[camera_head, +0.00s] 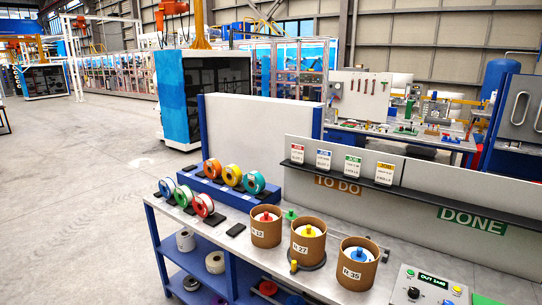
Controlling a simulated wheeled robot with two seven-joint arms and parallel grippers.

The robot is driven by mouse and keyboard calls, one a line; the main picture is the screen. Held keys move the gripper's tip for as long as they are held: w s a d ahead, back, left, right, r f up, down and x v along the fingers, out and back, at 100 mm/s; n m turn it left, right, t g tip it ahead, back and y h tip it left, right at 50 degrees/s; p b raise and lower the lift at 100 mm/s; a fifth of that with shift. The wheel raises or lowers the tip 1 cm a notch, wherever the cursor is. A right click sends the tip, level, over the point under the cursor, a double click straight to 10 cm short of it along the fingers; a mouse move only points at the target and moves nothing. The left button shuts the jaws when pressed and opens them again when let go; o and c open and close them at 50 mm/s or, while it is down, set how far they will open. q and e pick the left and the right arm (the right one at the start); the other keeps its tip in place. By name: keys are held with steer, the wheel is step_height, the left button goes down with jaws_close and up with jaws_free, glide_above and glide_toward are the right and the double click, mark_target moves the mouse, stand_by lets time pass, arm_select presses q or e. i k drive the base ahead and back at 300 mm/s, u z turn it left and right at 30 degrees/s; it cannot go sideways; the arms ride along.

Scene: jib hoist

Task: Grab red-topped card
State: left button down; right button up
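The red-topped card (297,153) is a white job card with a red band at its top. It stands upright on the dark ledge (430,185) of the grey back panel. It is the leftmost in a row with a blue-topped card (323,159), a green-topped card (352,166) and a yellow-topped card (384,174). The cards stand apart from each other, above the orange "TO DO" label (338,186). Neither of my grippers shows in the head view.
Below the ledge, the workbench (232,249) holds three brown drums (266,226) and several coloured spools (212,168). A control box (430,286) sits at the front right. A green "DONE" label (472,220) marks the panel's right. Open floor (75,190) lies left.

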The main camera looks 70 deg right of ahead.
mark_target(297, 151)
steer(key=z, duration=0.5)
steer(key=i, duration=1.55)
steer(key=z, duration=1.2)
